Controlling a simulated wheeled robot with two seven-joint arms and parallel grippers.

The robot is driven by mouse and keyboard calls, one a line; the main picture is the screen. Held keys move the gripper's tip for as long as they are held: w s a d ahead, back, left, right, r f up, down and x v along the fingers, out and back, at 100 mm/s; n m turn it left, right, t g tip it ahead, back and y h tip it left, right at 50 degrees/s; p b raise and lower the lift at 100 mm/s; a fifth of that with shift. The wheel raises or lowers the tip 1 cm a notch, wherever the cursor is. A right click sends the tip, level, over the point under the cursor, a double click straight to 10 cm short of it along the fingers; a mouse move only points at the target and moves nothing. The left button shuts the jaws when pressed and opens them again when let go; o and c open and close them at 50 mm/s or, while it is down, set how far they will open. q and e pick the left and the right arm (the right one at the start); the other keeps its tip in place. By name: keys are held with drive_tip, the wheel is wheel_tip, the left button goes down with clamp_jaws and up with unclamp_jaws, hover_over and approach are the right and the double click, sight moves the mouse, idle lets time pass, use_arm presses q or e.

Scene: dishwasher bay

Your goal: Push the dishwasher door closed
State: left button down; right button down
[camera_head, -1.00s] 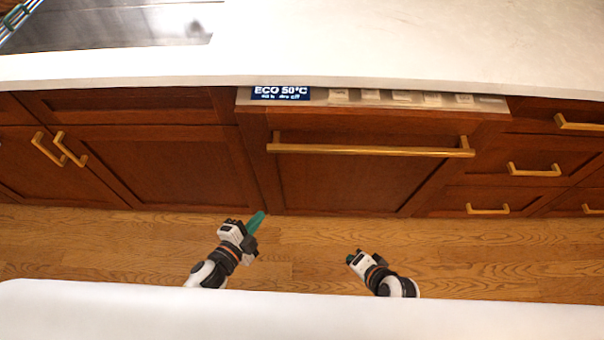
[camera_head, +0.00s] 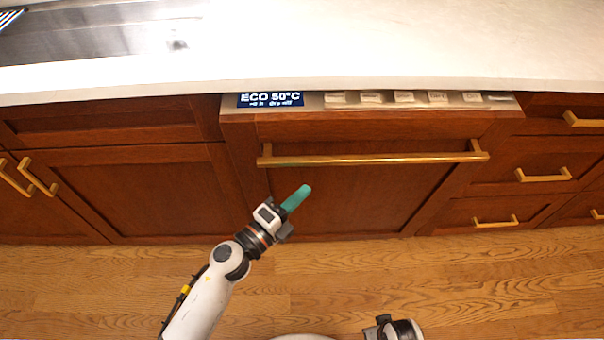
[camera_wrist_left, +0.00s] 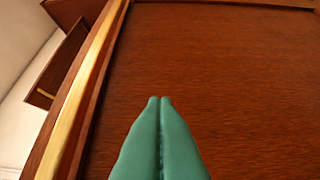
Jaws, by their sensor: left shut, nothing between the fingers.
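The dishwasher door (camera_head: 370,198) is a reddish-brown wood panel with a long brass bar handle (camera_head: 370,159) near its top. The panel looks upright and about in line with the cabinets; I cannot tell if a small gap stays at its top. My left gripper (camera_head: 302,192) has teal fingers pressed together, empty, in front of the panel below the handle's left end. In the left wrist view the shut fingers (camera_wrist_left: 160,140) point at the wood panel (camera_wrist_left: 230,80), with the brass handle (camera_wrist_left: 85,90) to their left. Contact cannot be told. My right gripper (camera_head: 384,322) is low in the head view, its fingertips not clear.
A control strip with a blue display (camera_head: 270,99) and several buttons runs under the white countertop (camera_head: 400,50). Cabinets with brass handles flank the door, drawers (camera_head: 540,160) on the right. The wood floor (camera_head: 130,280) in front is clear.

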sight(302, 177)
use_arm(q)
drive_tip(key=w, duration=0.5)
drive_tip(key=shift+d+r, duration=0.25)
drive_tip(key=shift+d, duration=0.1)
